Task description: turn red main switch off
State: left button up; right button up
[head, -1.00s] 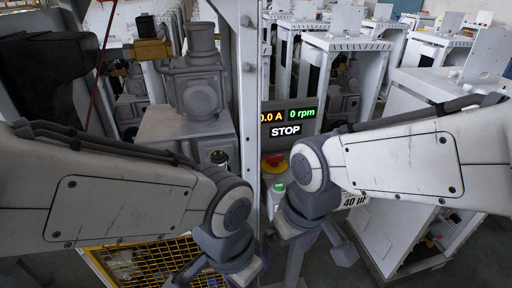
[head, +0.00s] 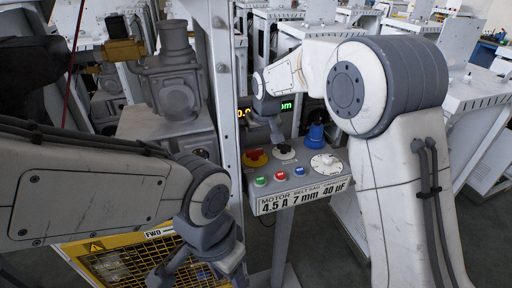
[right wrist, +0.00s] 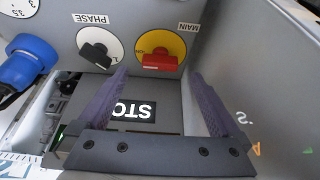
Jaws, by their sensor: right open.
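The red main switch (head: 255,156) sits on a round yellow plate at the left of the sloped control panel. In the right wrist view, the switch (right wrist: 159,61) appears upside down under a "MAIN" label, with its red handle lying roughly crosswise. My right gripper (right wrist: 159,80) is open, its two fingers apart on either side of the switch in that view and nothing between them. In the head view my right gripper (head: 274,128) is over the panel, partly hidden by its arm. My left gripper (head: 197,272) is low at the front, its jaws apart and empty.
Next to the switch is a black PHASE knob (right wrist: 97,54). A blue plug (head: 315,136) and green, red and blue buttons (head: 279,176) are on the panel. A white post (head: 224,110) rises left of it. A yellow mesh guard (head: 125,265) stands front left.

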aim_at(255, 151)
jog(key=shift+p+x, duration=0.3)
jog(key=shift+x, duration=1.9)
jog(key=c, duration=1.4)
